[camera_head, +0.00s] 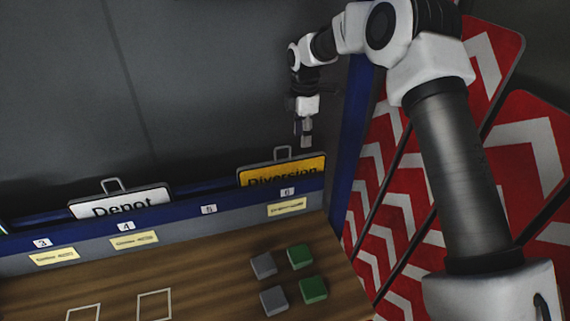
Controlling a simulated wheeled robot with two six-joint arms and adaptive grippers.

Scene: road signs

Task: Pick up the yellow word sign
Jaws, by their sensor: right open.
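The yellow word sign (282,173), lettered "Diversion", stands upright in the blue rack's slot by label 6, its lower part hidden by the rack's front. A wire handle (283,153) rises from its top edge. My right gripper (305,140) points down just above and slightly right of that handle, apart from it in the picture. It is open with nothing visible between its fingers. My left gripper does not show.
A white "Depot" sign (121,202) with a handle stands farther left in the blue rack (180,222). Grey and green blocks (300,257) lie on the wooden table (204,278). Red-and-white chevron panels (398,217) stand at the right, beyond a blue post (352,130).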

